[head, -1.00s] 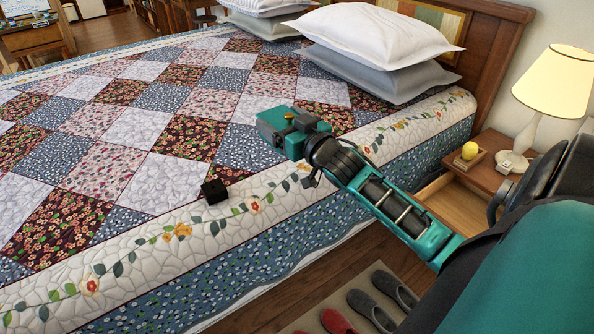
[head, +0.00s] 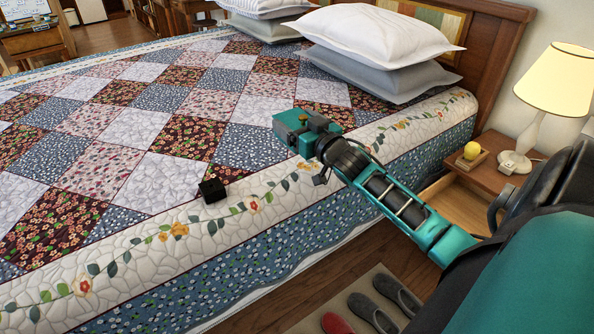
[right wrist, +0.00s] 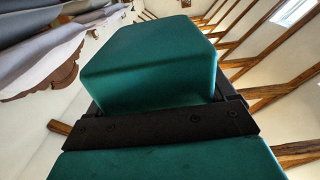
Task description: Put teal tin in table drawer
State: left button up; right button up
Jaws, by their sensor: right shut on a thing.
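The teal tin (head: 289,128) is a small box held up over the patchwork bed, near its right edge. My right gripper (head: 311,126) is shut on it. In the right wrist view the tin (right wrist: 163,62) stands out beyond the dark gripper bar (right wrist: 160,127). The table drawer (head: 456,203) is part of the wooden bedside table (head: 490,166) at the right. It is pulled open, and its visible inside looks bare. My arm and body hide part of it. The gripper and tin are to the left of the drawer. My left gripper is not in view.
A lit lamp (head: 537,105) and a small tray with a yellow ball (head: 472,151) stand on the bedside table. A small black box (head: 212,190) lies on the bed. Pillows (head: 375,40) are piled by the headboard. Slippers (head: 372,314) lie on a floor mat.

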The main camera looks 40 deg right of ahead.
notch_tip(320, 180, down, 8)
jog(key=shift+f+b, duration=0.1)
jog(key=shift+b, duration=0.95)
notch_tip(320, 180, down, 4)
jog(key=shift+f+b, duration=0.25)
jog(key=shift+b, duration=0.25)
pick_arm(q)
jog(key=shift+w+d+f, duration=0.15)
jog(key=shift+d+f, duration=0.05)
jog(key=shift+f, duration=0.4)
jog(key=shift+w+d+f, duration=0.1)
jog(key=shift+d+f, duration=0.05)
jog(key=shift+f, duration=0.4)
pick_arm(e)
jog(key=shift+f, duration=0.1)
jog(key=o, duration=1.1)
jog(key=shift+f, duration=0.2)
jog(key=shift+o, duration=1.3)
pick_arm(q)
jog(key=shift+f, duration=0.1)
